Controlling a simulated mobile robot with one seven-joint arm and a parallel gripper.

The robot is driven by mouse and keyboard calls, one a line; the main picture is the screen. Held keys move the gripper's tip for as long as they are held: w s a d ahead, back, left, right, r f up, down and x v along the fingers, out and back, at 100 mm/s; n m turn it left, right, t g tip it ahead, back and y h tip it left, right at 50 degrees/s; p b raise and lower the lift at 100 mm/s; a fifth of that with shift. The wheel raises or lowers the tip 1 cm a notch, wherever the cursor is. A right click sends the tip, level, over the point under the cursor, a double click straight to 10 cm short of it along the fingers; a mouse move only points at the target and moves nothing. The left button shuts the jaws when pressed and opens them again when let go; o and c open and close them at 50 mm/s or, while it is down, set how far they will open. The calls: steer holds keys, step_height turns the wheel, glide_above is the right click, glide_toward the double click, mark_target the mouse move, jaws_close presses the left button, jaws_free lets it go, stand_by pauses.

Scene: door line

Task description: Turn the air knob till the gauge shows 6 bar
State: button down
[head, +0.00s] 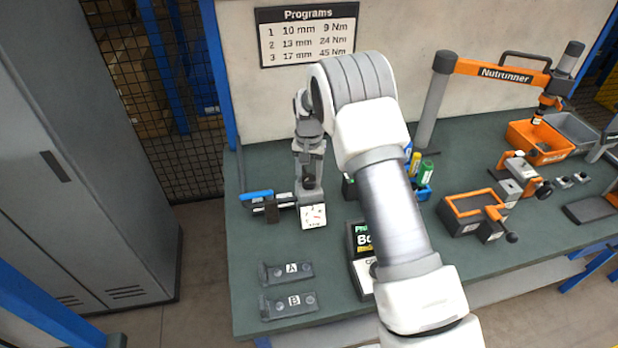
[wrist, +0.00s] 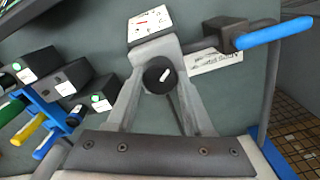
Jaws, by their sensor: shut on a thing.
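The air knob (wrist: 158,75) is black and round with a white mark on its face. It sits between the two fingertips of my gripper (wrist: 161,86), which is shut on it. In the head view my gripper (head: 309,166) comes down from above onto the grey air unit, and the knob (head: 309,183) is partly hidden by the fingers. The square white gauge (head: 313,216) is on the unit's front, and it also shows in the wrist view (wrist: 151,24). It has red marks, but its reading is too small to make out.
A blue lever handle (head: 257,195) sticks out left of the air unit. Fixtures A (head: 291,271) and B (head: 293,304) lie at the bench's front left. My arm covers mid-bench. An orange nutrunner stand (head: 495,70) is at right. Bare bench (head: 258,239) shows left of the gauge.

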mark_target(309, 177)
steer(key=n+b, duration=0.2)
steer(key=n, duration=0.3)
steer(key=n+b, duration=0.1)
steer(key=n, duration=0.4)
steer(key=shift+n, duration=0.3)
stand_by(0.4)
steer(key=shift+c, duration=1.4)
jaws_free()
steer(key=shift+r, duration=0.1)
step_height(309, 177, up, 17)
steer(key=shift+r, duration=0.15)
